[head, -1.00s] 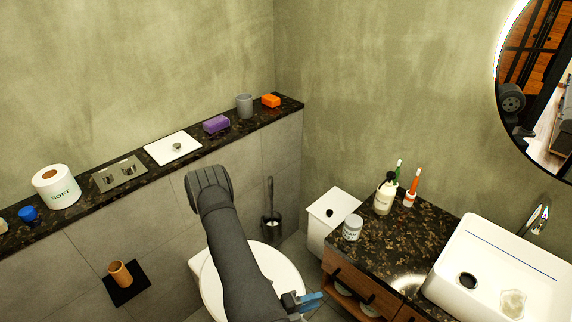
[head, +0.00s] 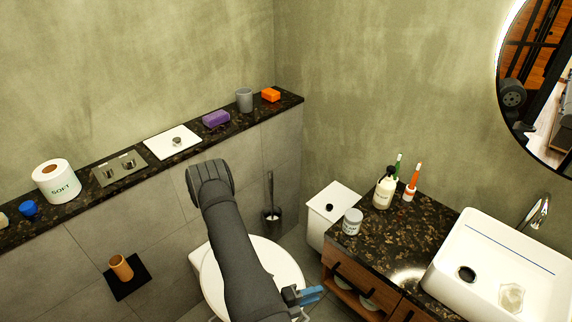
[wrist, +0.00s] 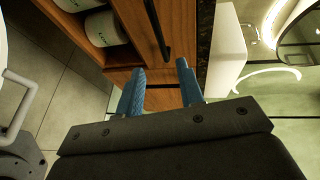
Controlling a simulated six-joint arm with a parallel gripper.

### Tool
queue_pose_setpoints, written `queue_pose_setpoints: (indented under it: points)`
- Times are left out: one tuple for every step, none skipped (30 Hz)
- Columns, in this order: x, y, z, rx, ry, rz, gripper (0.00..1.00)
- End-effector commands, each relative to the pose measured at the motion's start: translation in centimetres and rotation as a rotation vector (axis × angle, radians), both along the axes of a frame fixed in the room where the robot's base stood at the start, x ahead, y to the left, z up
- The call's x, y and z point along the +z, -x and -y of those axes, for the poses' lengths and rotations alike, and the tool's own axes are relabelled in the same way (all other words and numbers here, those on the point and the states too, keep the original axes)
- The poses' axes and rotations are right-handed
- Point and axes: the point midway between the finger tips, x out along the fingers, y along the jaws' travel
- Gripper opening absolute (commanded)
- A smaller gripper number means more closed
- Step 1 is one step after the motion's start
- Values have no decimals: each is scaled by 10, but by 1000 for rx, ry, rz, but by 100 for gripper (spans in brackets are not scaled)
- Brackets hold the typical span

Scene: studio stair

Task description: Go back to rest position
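My gripper (wrist: 160,90) shows two blue fingers in the wrist view. They stand apart with nothing between them, in front of the wooden vanity cabinet (wrist: 182,25). In the head view only a blue part of my gripper (head: 308,295) shows at the lower middle, beside the toilet (head: 285,262). My dark arm stands in front of the toilet and hides part of it.
A dark stone shelf (head: 85,200) along the wall holds a paper roll (head: 57,182), a purple block (head: 216,119) and other items. The counter (head: 385,245) with the white sink (head: 495,268) is at right. A white bin (head: 331,207) stands between toilet and counter.

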Motion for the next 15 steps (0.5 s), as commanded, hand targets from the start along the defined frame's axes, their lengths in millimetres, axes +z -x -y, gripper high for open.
queue_pose_setpoints:
  points:
    - [-1, -1, 6, -3, 0, 0, 34]
    - [-2, -2, 9, -4, 0, 0, 34]
    - [-3, -4, 12, -4, 0, 0, 34]
    - [-3, -5, 15, -4, -1, 0, 34]
    - [-4, -6, 18, -5, -1, 0, 34]
    - [-5, -8, 22, -3, -1, -1, 34]
    - [-5, -9, 25, -5, 0, -1, 34]
    - [-6, -10, 27, -4, 1, -1, 34]
    - [-6, -11, 31, -4, 1, -1, 34]
    - [-7, -12, 34, -4, 1, -1, 34]
    - [-7, -14, 37, -4, 0, -1, 34]
    - [-8, -15, 41, -4, 0, -1, 34]
    - [-9, -16, 44, -4, 0, -1, 34]
    - [-9, -18, 47, -4, 0, -1, 34]
    - [-10, -19, 50, -4, -1, 0, 34]
